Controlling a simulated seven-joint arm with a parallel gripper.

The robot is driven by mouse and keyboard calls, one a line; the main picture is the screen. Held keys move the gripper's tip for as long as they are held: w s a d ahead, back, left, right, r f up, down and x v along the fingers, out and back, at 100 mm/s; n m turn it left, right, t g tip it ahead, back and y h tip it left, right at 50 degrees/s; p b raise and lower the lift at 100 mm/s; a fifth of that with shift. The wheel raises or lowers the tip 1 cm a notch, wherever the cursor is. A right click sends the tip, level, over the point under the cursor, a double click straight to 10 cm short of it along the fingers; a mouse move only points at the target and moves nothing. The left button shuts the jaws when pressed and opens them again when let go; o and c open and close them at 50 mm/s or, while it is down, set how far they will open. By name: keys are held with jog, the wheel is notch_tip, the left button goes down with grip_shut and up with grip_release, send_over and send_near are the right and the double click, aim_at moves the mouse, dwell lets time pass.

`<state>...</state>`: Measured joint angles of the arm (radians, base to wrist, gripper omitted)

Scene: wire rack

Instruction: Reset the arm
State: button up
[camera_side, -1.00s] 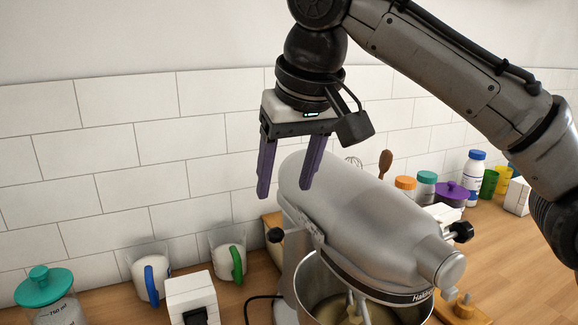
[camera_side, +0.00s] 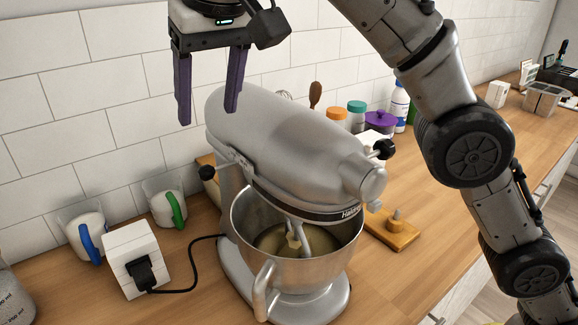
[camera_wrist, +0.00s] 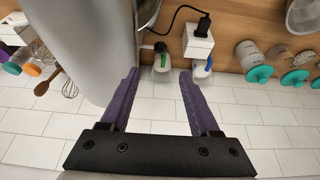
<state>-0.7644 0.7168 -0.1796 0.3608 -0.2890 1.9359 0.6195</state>
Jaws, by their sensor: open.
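My gripper (camera_side: 209,115) is open and empty, with two purple fingers spread apart. In the side view it hangs in the air at the upper left, above and behind the silver stand mixer (camera_side: 290,145), in front of the tiled wall. In the wrist view my gripper (camera_wrist: 158,73) has nothing between its fingers, and the mixer (camera_wrist: 85,45) fills the area left of them. The metal bowl (camera_side: 345,248) under the mixer head holds a pale content with the beater in it.
Cups with a blue handle (camera_side: 90,245) and a green handle (camera_side: 178,211) stand by the wall near a white socket box (camera_side: 131,250), its black cord running to the mixer. Jars with orange (camera_side: 337,114) and teal (camera_side: 357,106) lids stand behind. Air around my gripper is clear.

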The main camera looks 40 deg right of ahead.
jog(key=s+d+r+m, duration=0.2)
jog(key=s+d+r, duration=0.15)
jog(key=d, duration=0.65)
jog(key=s+d+r+m, duration=0.15)
jog(key=d+r, duration=0.35)
jog(key=d, duration=0.5)
jog(key=s+d+f, duration=0.4)
jog(key=s+d, duration=0.4)
jog(key=s+d+f+n, duration=0.1)
jog(key=s+f, duration=0.3)
jog(key=f, duration=0.4)
jog(key=s+d+f+n, duration=0.1)
jog(key=s+f, duration=0.2)
jog(key=f, duration=0.6)
jog(key=s+d+f+n+t, duration=0.1)
jog(key=s+f, duration=0.3)
jog(key=f, duration=0.4)
jog(key=shift+s+f, duration=0.3)
jog(key=shift+f, duration=0.05)
